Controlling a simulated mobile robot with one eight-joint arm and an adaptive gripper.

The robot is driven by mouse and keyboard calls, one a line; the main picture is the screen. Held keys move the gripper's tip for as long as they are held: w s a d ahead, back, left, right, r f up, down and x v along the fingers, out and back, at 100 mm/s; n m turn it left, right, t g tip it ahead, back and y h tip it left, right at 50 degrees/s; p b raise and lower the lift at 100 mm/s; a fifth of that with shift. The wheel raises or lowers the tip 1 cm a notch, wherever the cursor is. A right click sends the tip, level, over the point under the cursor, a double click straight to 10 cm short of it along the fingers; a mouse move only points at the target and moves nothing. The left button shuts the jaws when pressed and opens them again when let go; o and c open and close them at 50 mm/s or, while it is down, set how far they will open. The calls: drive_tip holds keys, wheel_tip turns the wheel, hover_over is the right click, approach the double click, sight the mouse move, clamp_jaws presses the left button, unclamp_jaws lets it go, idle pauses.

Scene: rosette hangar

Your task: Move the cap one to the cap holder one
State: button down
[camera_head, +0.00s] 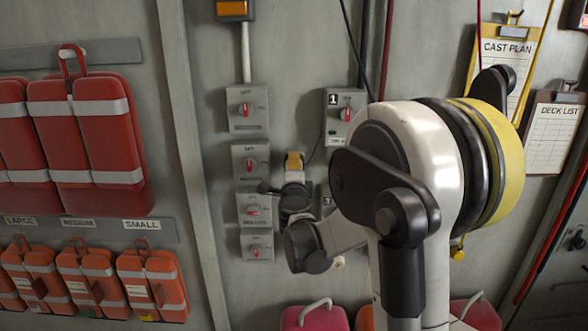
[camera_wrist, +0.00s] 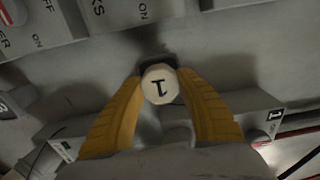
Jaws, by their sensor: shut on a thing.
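My gripper (camera_wrist: 160,82) has two yellow fingers shut on a white round cap (camera_wrist: 159,90) marked "1". A dark block (camera_wrist: 155,61) sits right behind the cap against the grey wall; whether the cap touches it I cannot tell. In the head view my gripper (camera_head: 294,161) is near the wall, between a column of switch boxes and a box marked "1" (camera_head: 344,118). The cap is not distinguishable there. I cannot identify cap holder one with certainty; a grey edge with a "1" label (camera_wrist: 275,114) shows at the right of the wrist view.
Grey switch boxes (camera_head: 247,109) with red knobs run down the wall left of my gripper. Red bags (camera_head: 95,130) hang further left, with smaller orange bags (camera_head: 152,283) below. Clipboards (camera_head: 553,133) hang at the right. Pink items (camera_head: 315,317) stand low in front.

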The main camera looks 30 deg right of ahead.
drive_tip(key=shift+w+d, duration=0.25)
drive_tip(key=shift+w, duration=0.15)
drive_tip(key=c, duration=0.8)
unclamp_jaws()
